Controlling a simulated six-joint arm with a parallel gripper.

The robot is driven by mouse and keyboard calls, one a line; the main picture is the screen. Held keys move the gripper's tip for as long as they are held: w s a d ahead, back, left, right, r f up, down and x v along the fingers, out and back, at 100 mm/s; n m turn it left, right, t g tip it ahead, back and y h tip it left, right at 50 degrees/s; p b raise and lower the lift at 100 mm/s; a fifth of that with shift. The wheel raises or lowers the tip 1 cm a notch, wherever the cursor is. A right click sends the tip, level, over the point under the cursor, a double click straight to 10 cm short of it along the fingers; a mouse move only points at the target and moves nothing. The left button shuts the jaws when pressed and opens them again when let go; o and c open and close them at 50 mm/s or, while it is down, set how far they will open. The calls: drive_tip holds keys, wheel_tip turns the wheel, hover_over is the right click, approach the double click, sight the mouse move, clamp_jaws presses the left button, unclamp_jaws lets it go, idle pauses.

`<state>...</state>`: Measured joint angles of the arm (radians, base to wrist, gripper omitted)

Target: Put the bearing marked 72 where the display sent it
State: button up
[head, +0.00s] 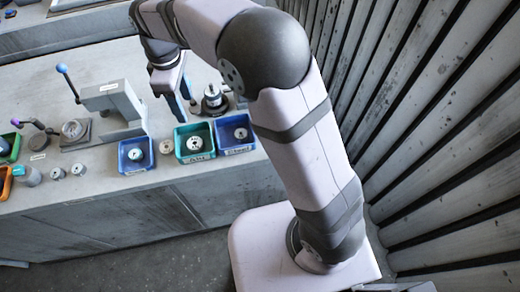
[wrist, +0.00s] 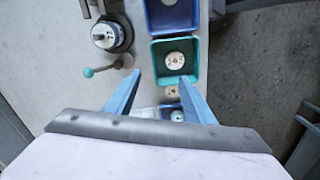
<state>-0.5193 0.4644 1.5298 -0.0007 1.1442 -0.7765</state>
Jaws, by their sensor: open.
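I cannot read a 72 on any bearing, and no display shows clearly. In the head view a bearing (head: 166,146) stands on the bench between a blue bin (head: 122,160) and a teal bin (head: 181,133). Two more bearings, (head: 57,173) and (head: 79,170), stand at the front left. The blue bin, the teal bin and a right blue bin (head: 225,121) each hold a round part. My gripper (wrist: 160,75) is open and empty above the bench. In the wrist view the teal bin (wrist: 154,60) lies ahead of the fingers and the lone bearing (wrist: 173,91) shows between them.
A fixture with a round spindle (head: 212,99) stands behind the teal bin. A green bin (head: 12,146) and an orange bin (head: 5,181) sit at the left edge.

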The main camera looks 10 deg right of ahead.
drive_tip(key=s+d+f+m, duration=0.3)
drive_tip(key=s+d+m, duration=0.4)
drive_tip(key=d, duration=0.4)
drive_tip(key=s+d+f+m, duration=0.3)
drive_tip(key=s+d+m, duration=0.4)
drive_tip(key=s+d, duration=0.3)
drive_tip(key=shift+s+d+f+m, duration=0.15)
drive_tip(key=shift+s+d+m, duration=0.2)
drive_tip(key=shift+d, duration=0.5)
